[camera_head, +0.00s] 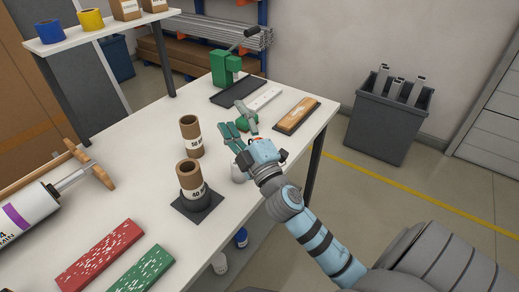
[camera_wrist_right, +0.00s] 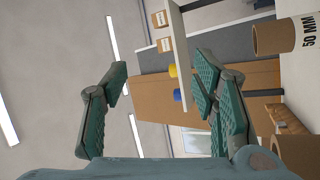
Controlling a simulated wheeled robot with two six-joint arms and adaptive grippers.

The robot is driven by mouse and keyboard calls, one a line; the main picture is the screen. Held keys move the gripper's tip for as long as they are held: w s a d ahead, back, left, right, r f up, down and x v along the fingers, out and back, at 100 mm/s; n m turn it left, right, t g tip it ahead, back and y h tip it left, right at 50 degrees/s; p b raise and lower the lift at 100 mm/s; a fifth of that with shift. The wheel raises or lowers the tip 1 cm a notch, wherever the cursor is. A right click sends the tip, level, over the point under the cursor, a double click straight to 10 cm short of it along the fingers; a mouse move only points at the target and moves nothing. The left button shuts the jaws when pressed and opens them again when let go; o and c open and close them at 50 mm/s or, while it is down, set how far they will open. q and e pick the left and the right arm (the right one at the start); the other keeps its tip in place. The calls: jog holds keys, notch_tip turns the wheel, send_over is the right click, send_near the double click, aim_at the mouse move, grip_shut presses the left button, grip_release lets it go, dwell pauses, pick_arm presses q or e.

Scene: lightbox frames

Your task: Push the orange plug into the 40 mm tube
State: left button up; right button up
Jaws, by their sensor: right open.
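The 40 mm tube (camera_head: 190,176) is a brown cardboard tube with a white label, upright in a dark round holder (camera_head: 197,200) on a dark square mat. The 50 mm tube (camera_head: 191,135) stands upright just behind it. My right gripper (camera_head: 233,115) is over the table, to the right of both tubes. It is open, with nothing between its fingers in the right wrist view (camera_wrist_right: 163,68), where the 50 mm tube (camera_wrist_right: 272,38) also shows. I cannot make out the orange plug as a separate object. My left gripper is not in view.
A green press (camera_head: 224,68) stands at the back, near a dark tray (camera_head: 238,92) and a wooden block (camera_head: 297,115). Red (camera_head: 100,255) and green (camera_head: 142,270) speckled slabs lie in front. A white cartridge tool (camera_head: 30,215) lies at left. A grey bin (camera_head: 385,125) stands beyond the table.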

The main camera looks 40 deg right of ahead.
jog(key=w+a+r+n+g+y, duration=0.25)
jog(key=a+n+y, duration=0.35)
jog(key=n, duration=0.4)
jog(key=w+a+r+n+g+y, duration=0.1)
jog(key=w+a+r+n+y, duration=0.2)
jog(key=n+y, duration=0.65)
jog(key=w+d+f+n+g+h, duration=0.3)
jog(key=d+f+n+g+h, duration=0.3)
jog(key=f+n+g, duration=0.15)
jog(key=s+d+f+m+g+h, duration=0.1)
jog(key=s+d+g+h, duration=0.2)
jog(key=d, duration=0.5)
jog(key=s+d+f+m+g+h, duration=0.1)
jog(key=s+d+g+h, duration=0.25)
jog(key=d, duration=0.45)
jog(key=b+x, duration=0.1)
jog(key=x, duration=0.3)
jog(key=b+x, duration=0.1)
jog(key=x, duration=0.3)
jog(key=b+x, duration=0.1)
jog(key=x, duration=0.3)
jog(key=shift+s+a+f, duration=0.3)
jog(key=shift+f, duration=0.15)
jog(key=shift+w+f, duration=0.25)
jog(key=shift+f, duration=0.15)
